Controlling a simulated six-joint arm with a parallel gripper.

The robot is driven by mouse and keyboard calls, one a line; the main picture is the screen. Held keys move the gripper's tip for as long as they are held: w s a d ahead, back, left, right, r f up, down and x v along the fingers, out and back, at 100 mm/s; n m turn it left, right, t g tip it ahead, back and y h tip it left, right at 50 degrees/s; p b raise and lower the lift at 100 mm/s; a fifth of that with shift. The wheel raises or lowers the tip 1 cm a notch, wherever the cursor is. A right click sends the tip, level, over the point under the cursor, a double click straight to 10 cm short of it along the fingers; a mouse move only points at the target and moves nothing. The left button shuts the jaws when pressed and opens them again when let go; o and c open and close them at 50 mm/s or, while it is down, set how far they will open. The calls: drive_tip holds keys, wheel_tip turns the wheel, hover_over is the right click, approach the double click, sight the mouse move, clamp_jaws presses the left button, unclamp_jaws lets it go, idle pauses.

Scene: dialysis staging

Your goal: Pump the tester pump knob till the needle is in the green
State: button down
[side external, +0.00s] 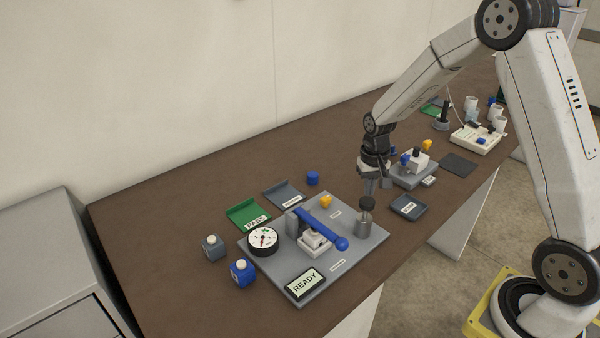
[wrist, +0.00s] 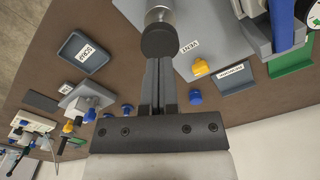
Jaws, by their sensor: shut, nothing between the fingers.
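The tester (side external: 340,262) is a grey plate on the brown table with a round black-rimmed gauge (side external: 263,241) at its left. The gauge face is white with small green and red marks; the needle is too small to read against the green. The pump has a dark round knob (side external: 367,202) on a metal cylinder (side external: 363,226) at the plate's right. The knob also shows in the wrist view (wrist: 160,42). My gripper (side external: 367,191) points down directly above the knob, fingers shut and empty. In the wrist view the fingertips (wrist: 159,62) meet the knob's edge; I cannot tell whether they touch it.
A blue lever (side external: 322,231) crosses the plate left of the pump. A READY display (side external: 304,283) is at its front. A green PASS tray (side external: 245,213), grey tray (side external: 283,193) and blue cap (side external: 312,178) lie behind. A dark tray (side external: 409,207) lies right of the pump.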

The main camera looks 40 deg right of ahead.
sight(367, 201)
drive_tip(key=shift+f, duration=0.2)
drive_tip(key=shift+f, duration=2.35)
drive_tip(key=shift+r, duration=3.15)
drive_tip(key=shift+f, duration=0.1)
drive_tip(key=shift+f, duration=2.95)
drive_tip(key=shift+r, duration=3.05)
drive_tip(key=shift+f, duration=0.25)
